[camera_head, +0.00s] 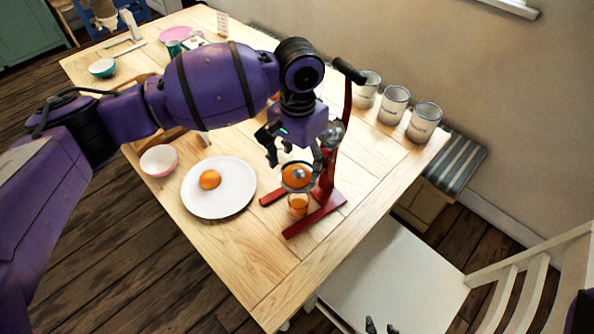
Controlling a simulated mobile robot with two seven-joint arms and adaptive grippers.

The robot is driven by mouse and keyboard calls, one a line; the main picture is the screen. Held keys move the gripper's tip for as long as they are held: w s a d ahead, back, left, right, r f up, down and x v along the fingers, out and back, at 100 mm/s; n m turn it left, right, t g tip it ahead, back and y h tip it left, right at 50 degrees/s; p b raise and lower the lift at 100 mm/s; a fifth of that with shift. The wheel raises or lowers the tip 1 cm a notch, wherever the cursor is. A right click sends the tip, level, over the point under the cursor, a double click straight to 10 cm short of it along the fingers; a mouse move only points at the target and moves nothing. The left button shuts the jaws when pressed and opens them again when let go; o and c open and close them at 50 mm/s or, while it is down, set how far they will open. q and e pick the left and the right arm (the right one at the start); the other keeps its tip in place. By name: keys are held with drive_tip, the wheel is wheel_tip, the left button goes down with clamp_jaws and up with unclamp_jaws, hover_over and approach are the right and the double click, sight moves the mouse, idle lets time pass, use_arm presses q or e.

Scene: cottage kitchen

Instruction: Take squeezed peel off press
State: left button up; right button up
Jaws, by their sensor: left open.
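The red juice press (327,188) stands near the table's right edge, its lever (349,72) raised. An orange peel (296,176) sits on the press's cup, above a glass of orange juice (298,207). My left gripper (295,163) is open just above the peel, its fingers spread to either side. I cannot tell whether a finger touches the peel. Two dark tips of my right gripper (381,326) show at the bottom edge; the rest is out of frame.
A white plate (232,202) with an orange piece (210,180) lies left of the press, near a pink bowl (159,161). Several white canisters (394,105) line the wall side. A white chair (385,275) stands at the front right. The near table corner is clear.

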sight(298, 170)
use_arm(q)
wheel_tip(298, 170, down, 3)
drive_tip(key=shift+r, duration=0.1)
drive_tip(key=c, duration=0.6)
drive_tip(key=shift+c, duration=0.9)
use_arm(e)
drive_tip(key=shift+w+a+r, duration=0.15)
drive_tip(key=shift+w+r, duration=0.05)
drive_tip(key=shift+w, duration=0.25)
drive_tip(key=shift+w+a+r, duration=0.15)
drive_tip(key=shift+w+r, duration=0.05)
drive_tip(key=shift+w, duration=0.25)
use_arm(q)
drive_tip(key=shift+s, duration=0.1)
use_arm(e)
drive_tip(key=shift+d, duration=0.1)
